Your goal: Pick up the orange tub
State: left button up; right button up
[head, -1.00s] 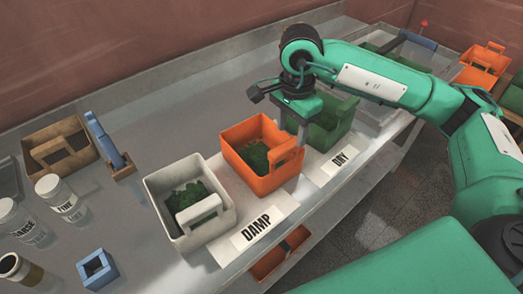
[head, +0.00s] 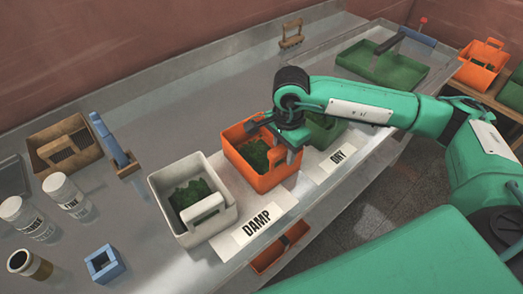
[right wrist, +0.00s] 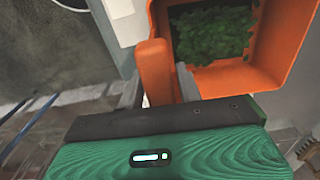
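The orange tub (head: 247,166), holding dark green stuff, stands on the bench between a white tub (head: 177,222) and a green tub (head: 320,132). My right gripper (head: 291,150) is down at the orange tub's handle side and hides part of it. In the right wrist view, the orange tub (right wrist: 285,72) is ahead, and its upright handle (right wrist: 154,68) stands between the two fingers of my right gripper (right wrist: 158,88). The fingers look apart, one on each side of the handle; firm contact is not clear. My left gripper is not in view.
A DAMP label (head: 256,224) and a DRY label (head: 338,156) lie along the bench's front edge. Jars (head: 67,196), a blue block (head: 103,265) and a wooden caddy (head: 64,146) are at left. A green tray (head: 382,65) is at the back right.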

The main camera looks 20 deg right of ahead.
grip_shut()
jog(key=shift+r, duration=0.15)
